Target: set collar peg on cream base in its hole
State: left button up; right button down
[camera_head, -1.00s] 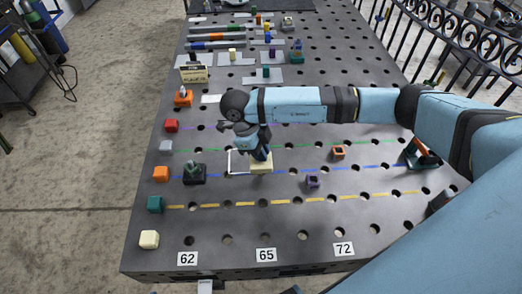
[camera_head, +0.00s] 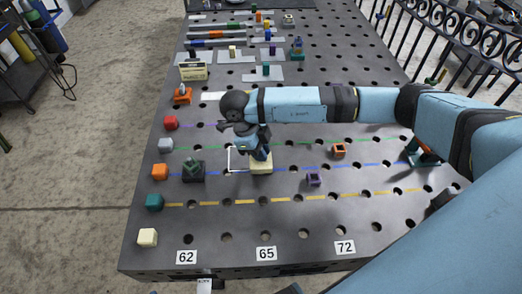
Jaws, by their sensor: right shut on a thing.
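The cream base (camera_head: 261,169) sits on the dark hole-grid table, near the blue dashed line and right beside a white outlined rectangle (camera_head: 231,160). My right gripper (camera_head: 260,156) points down directly over the cream base, close to its top. It is shut on the collar peg, which is mostly hidden by the gripper and wrist. I cannot see the hole in the base, or whether the peg is inside it. My left gripper is not in view.
A dark base with a green peg (camera_head: 193,169) stands to the left. A purple square ring (camera_head: 314,180) and an orange square ring (camera_head: 338,150) lie to the right. Coloured blocks, including an orange one (camera_head: 160,172), line the left edge. The table front is mostly clear.

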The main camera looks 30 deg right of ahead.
jog(key=shift+f+b, duration=1.2)
jog(key=shift+f, duration=0.25)
jog(key=c, duration=1.1)
grip_release()
jog(key=b+v, duration=0.1)
jog(key=v, duration=1.3)
